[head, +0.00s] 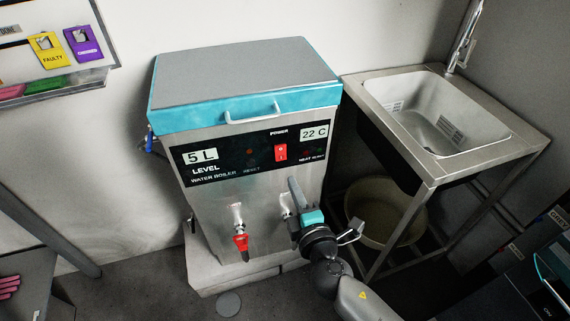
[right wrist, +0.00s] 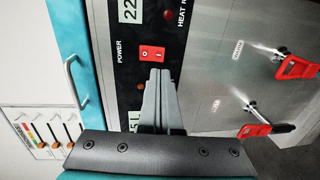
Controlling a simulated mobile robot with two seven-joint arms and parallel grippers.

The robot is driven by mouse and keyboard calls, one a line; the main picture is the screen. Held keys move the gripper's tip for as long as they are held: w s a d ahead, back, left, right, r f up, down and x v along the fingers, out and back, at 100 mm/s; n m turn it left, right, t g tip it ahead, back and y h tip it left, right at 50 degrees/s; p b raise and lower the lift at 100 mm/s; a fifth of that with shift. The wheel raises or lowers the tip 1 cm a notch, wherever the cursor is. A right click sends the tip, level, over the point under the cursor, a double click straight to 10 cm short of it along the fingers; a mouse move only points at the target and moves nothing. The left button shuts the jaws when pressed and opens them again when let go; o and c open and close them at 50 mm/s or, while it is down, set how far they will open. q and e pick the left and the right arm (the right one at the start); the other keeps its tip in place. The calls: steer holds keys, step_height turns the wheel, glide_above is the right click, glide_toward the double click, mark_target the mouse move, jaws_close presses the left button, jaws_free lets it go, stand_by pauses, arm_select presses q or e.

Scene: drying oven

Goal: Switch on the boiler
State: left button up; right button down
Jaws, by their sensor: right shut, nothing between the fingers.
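The water boiler (head: 215,235) is a steel box with a grey and turquoise lid. Its black front panel (head: 232,163) shows "5 L" and "22 C". The red power switch (head: 281,152) is on this panel, under the word POWER. My right gripper (head: 292,181) is shut and empty, with its tips pointing up just below the switch. In the right wrist view the shut fingertips (right wrist: 158,72) lie right beside the red switch (right wrist: 152,53); I cannot tell whether they touch it. My left gripper is not in view.
A red-handled tap (head: 240,242) sticks out at the boiler's lower front; both taps show in the right wrist view, one of them here (right wrist: 298,67). A sink (head: 478,150) stands at the right, with a bucket (head: 372,240) under it. A tag board hangs at upper left.

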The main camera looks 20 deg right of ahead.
mark_target(282, 158)
steer(key=w, duration=0.4)
steer(key=w+f, duration=0.1)
steer(key=w, duration=0.2)
steer(key=shift+w, duration=0.35)
arm_select(q)
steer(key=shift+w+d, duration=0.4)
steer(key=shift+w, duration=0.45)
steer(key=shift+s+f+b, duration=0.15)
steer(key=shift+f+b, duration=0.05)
steer(key=shift+b, duration=0.15)
arm_select(e)
steer(key=shift+w+f+b, duration=0.15)
steer(key=shift+w+b, duration=0.05)
steer(key=shift+b, duration=0.65)
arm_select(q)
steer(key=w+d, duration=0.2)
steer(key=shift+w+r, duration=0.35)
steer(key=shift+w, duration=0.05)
arm_select(e)
steer(key=shift+d, duration=0.1)
